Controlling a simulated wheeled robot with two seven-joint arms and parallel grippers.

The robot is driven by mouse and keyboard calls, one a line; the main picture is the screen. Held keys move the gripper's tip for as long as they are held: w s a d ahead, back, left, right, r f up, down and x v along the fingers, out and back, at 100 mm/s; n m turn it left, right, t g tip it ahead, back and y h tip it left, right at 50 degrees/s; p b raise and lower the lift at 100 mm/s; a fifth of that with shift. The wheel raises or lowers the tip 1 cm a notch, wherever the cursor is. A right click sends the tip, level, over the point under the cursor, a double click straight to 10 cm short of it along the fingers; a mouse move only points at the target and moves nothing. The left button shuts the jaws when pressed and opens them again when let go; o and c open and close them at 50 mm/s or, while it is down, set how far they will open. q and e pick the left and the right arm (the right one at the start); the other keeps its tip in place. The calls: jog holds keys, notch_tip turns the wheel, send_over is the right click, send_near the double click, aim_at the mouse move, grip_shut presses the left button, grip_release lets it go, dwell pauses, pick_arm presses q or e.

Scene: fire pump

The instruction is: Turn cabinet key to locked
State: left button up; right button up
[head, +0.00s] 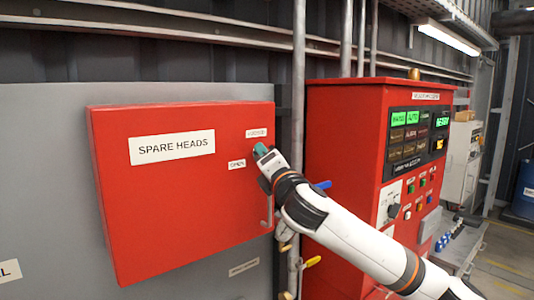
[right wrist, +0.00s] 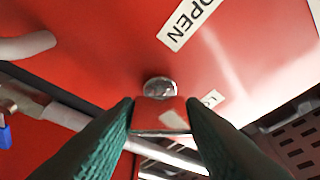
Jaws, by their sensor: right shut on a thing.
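The red cabinet (head: 190,200) marked SPARE HEADS hangs on a grey panel, its door shut. My right gripper (head: 260,151) is at the door's right side, between the LOCKED label (head: 256,133) above and the OPEN label (head: 237,164) at lower left. In the right wrist view, its teal-padded fingers are shut on the key's flat shiny head (right wrist: 160,114), which reflects red. The round metal lock (right wrist: 159,87) is just beyond the key. The OPEN label (right wrist: 188,23) is above it and the partly hidden LOCKED label (right wrist: 212,99) to its right. My left gripper is out of view.
The cabinet's handle (head: 267,210) is below the lock. A vertical pipe (head: 298,100) with blue and yellow valve levers runs close to the cabinet's right side. A red control cabinet (head: 345,130) with lit displays stands to the right. Free floor shows at far right.

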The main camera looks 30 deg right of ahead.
jog(key=m+g+p, duration=0.1)
jog(key=m, duration=0.3)
jog(key=shift+r+h, duration=0.2)
jog(key=shift+h, duration=0.2)
jog(key=shift+m+g+p, duration=0.35)
jog(key=shift+m+g, duration=0.65)
jog(key=shift+m, duration=1)
jog(key=o, duration=1)
